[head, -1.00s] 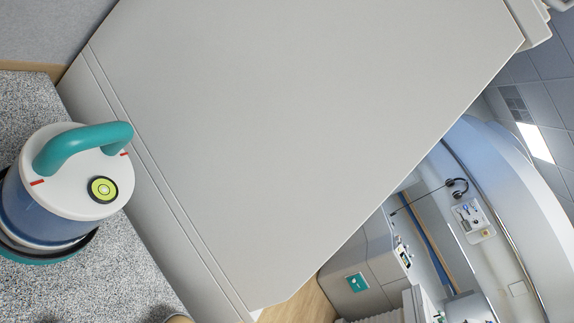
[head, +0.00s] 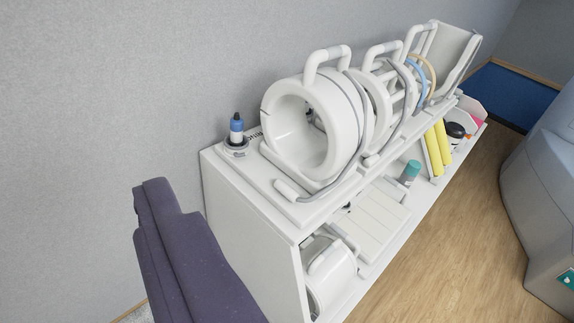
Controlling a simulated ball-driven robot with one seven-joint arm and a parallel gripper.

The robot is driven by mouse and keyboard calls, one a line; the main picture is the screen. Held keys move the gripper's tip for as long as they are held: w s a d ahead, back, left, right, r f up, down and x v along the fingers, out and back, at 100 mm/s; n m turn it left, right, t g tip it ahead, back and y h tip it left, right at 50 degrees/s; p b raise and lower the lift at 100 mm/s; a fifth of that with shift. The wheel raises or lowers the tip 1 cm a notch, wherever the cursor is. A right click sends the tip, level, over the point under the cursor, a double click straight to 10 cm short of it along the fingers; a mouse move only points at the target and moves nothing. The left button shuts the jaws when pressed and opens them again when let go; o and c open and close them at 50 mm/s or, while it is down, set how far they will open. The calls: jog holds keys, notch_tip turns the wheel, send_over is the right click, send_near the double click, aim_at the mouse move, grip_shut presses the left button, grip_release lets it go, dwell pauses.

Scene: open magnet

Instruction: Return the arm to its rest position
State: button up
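My arm and gripper do not show in the head view, so I cannot see the arm's pose or whether the gripper is open or shut. The task names no other object.
A white shelf unit (head: 236,210) stands along the grey wall (head: 110,90). A dark purple padded object (head: 185,255) is close at lower left. Wood floor (head: 455,235) is clear at right.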

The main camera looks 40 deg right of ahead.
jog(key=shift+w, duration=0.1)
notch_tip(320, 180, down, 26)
jog(key=b, duration=2.6)
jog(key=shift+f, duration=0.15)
